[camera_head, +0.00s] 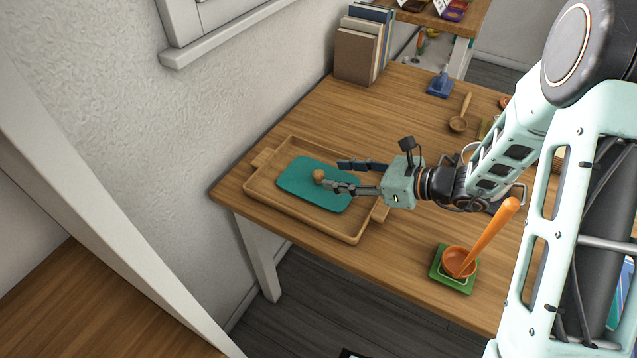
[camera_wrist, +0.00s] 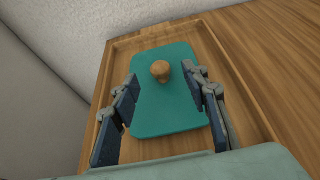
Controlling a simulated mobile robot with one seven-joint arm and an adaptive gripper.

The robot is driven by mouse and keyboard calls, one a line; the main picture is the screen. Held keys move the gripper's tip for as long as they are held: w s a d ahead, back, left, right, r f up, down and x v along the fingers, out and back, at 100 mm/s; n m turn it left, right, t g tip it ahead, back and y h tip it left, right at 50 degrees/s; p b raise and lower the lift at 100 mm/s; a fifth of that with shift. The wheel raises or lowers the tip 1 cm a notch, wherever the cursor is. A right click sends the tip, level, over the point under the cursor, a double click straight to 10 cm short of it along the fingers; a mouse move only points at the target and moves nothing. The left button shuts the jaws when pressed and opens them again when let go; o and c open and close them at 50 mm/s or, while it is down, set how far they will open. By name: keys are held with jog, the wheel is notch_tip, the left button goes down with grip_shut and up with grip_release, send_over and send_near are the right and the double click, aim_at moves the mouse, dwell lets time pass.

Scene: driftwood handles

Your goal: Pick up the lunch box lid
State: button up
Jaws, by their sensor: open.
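The lunch box lid (camera_head: 302,181) is a flat teal rounded rectangle with a round wooden knob (camera_head: 318,175) on top. It lies in a wooden tray (camera_head: 268,197) on the table. In the wrist view the lid (camera_wrist: 165,105) lies ahead of me, with its knob (camera_wrist: 161,70) near the far part. My gripper (camera_head: 335,175) is open and empty over the lid's right part. In the wrist view its fingers (camera_wrist: 162,84) stand on either side of the lid, with the knob between and a little beyond the fingertips. Whether the fingers touch the lid cannot be told.
A green square dish (camera_head: 438,272) with an orange cup and ladle (camera_head: 488,236) stands near the table's front edge. Books (camera_head: 357,50), a blue object (camera_head: 440,86) and a wooden spoon (camera_head: 460,115) are farther back. The wall (camera_head: 270,90) is close beside the tray.

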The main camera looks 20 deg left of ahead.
aim_at(324, 176)
jog(key=x, duration=0.5)
jog(key=shift+f+b, duration=0.3)
jog(key=shift+f, duration=0.05)
jog(key=shift+c, duration=0.3)
jog(key=shift+s, duration=0.1)
grip_shut()
